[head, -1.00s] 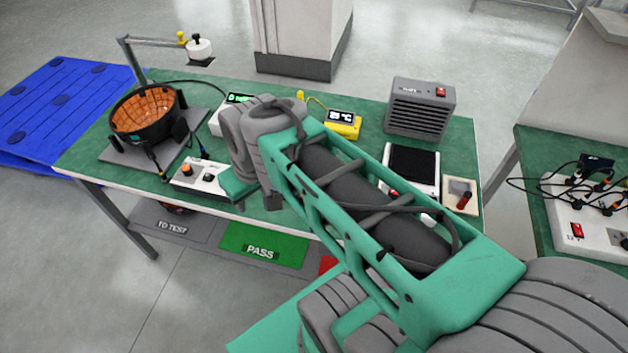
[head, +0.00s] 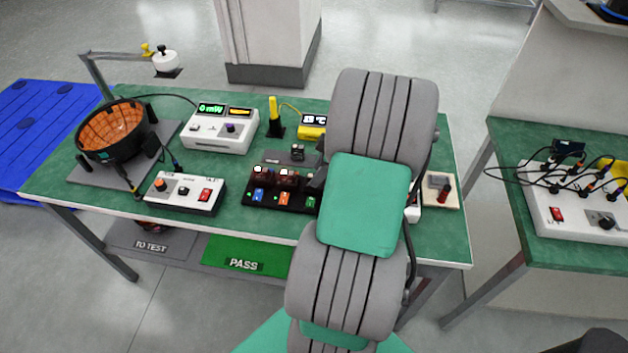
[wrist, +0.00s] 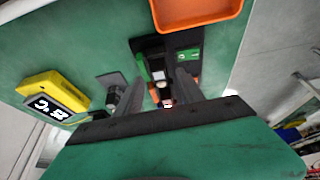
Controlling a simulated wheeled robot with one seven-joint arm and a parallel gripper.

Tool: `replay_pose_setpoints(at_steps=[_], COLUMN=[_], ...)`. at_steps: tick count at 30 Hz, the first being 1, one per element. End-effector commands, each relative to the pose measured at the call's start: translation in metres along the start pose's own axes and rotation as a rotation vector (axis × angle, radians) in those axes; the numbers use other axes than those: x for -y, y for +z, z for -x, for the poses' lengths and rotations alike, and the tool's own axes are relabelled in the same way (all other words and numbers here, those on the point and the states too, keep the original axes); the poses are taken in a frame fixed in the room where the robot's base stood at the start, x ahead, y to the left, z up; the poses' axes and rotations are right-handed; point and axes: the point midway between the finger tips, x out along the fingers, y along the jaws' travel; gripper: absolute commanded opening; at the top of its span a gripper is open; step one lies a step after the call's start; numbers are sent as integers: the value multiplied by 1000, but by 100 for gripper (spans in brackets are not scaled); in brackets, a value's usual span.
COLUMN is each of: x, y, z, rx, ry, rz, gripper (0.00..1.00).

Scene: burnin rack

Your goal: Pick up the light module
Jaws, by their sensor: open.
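A black rack (head: 254,200) with blue, orange and green tags stands on the green bench in the head view. Small light modules (head: 287,176) with pale glowing tops and dark reddish bodies sit in it; I cannot tell which one the task means. In the wrist view the black rack (wrist: 189,42) lies ahead of my gripper (wrist: 157,84). My gripper is open, its two fingers apart, with a light module (wrist: 167,103) showing between them, apparently not gripped. In the head view my arm hides the rack's right end and most of my gripper.
A white control box (head: 183,192) stands left of the rack, and a white meter (head: 222,130) behind it. A yellow thermometer (head: 312,126) is behind; it also shows in the wrist view (wrist: 50,98). An orange tray (wrist: 197,10) lies beyond the rack. A PASS mat (head: 245,252) is below.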

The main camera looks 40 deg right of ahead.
Motion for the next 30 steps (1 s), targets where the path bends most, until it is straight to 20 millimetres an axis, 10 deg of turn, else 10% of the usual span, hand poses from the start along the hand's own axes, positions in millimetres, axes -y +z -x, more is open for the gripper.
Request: replay_pose_setpoints(at_steps=[10,30], x=[0,0], y=[0,-1], z=[-17,-17], rx=[0,1], ry=[2,2], rz=[-1,-1], gripper=[45,0])
